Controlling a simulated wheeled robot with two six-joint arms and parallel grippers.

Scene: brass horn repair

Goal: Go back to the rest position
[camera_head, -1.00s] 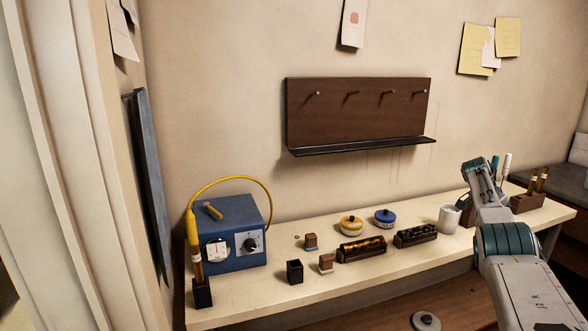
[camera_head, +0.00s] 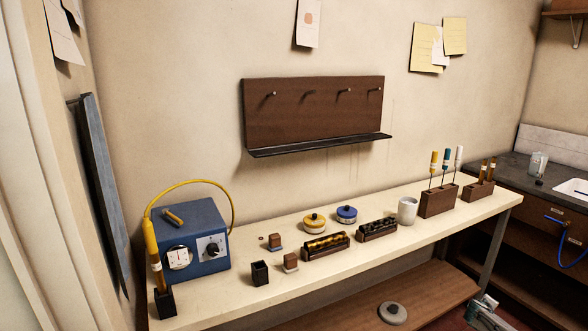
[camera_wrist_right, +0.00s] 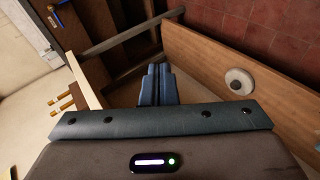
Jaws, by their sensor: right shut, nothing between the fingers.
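My right gripper shows in the right wrist view (camera_wrist_right: 157,85). Its two dark blue fingers are together, with nothing between them. It is in open air beside the bench, above the lower wooden shelf (camera_wrist_right: 205,60) and the red tiled floor (camera_wrist_right: 270,20). In the head view only a small grey part of my right arm shows at the bottom right, below the bench's front edge. My left gripper is in neither view.
The cream bench (camera_head: 215,300) holds a blue box (camera_head: 190,240), two round tins, small blocks, two dark racks, a white cup (camera_head: 407,210) and a screwdriver holder (camera_head: 438,200). A round grey object (camera_head: 393,313) lies on the lower shelf. A dark counter (camera_head: 540,165) stands at right.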

